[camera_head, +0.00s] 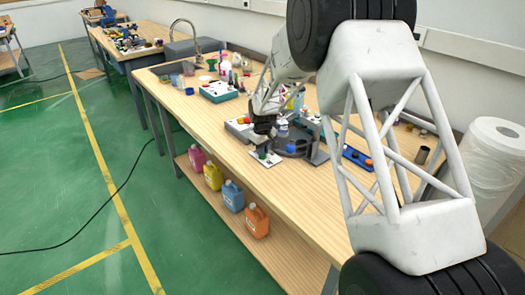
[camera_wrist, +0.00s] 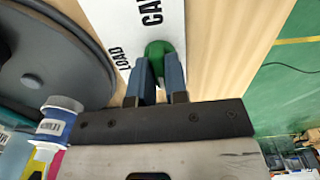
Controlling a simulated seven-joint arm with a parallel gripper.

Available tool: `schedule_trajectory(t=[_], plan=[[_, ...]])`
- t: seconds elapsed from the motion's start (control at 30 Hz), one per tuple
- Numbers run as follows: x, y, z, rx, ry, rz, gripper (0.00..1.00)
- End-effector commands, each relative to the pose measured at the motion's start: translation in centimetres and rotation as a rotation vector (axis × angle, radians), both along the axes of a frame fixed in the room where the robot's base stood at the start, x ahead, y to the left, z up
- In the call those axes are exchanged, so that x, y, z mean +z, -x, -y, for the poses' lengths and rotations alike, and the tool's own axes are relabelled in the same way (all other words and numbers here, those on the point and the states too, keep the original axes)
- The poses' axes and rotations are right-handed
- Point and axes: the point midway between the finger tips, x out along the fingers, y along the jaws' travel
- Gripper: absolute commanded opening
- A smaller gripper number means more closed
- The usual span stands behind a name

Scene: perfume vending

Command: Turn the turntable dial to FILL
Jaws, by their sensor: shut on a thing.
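The green dial (camera_wrist: 158,47) sits on a white panel (camera_wrist: 122,14) printed with "LOAD" and a partly cut-off word starting "CA". My gripper (camera_wrist: 158,62) is shut on the dial, with one finger on each side of it. No "FILL" label is readable, and the dial's pointing direction cannot be told. In the head view the panel (camera_head: 268,161) lies on the bench near its front edge, with the green dial (camera_head: 262,154) under my gripper (camera_head: 261,147). The dark round turntable (camera_wrist: 45,50) is beside the panel in the wrist view.
Several small bottles and a tray (camera_head: 218,92) stand farther back on the bench. Coloured jugs (camera_head: 232,196) stand on the shelf below. The bench front (camera_head: 295,205) is clear.

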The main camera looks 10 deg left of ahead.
Motion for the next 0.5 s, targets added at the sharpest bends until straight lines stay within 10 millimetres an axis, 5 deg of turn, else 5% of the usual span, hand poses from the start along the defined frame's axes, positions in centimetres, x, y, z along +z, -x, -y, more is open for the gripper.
schedule_trajectory(t=[0.2,0.5], plan=[[0.04,0.01,0.01,0.000,0.000,0.000,0.39],[0.11,-0.01,-0.01,-0.001,0.000,0.000,0.39]])
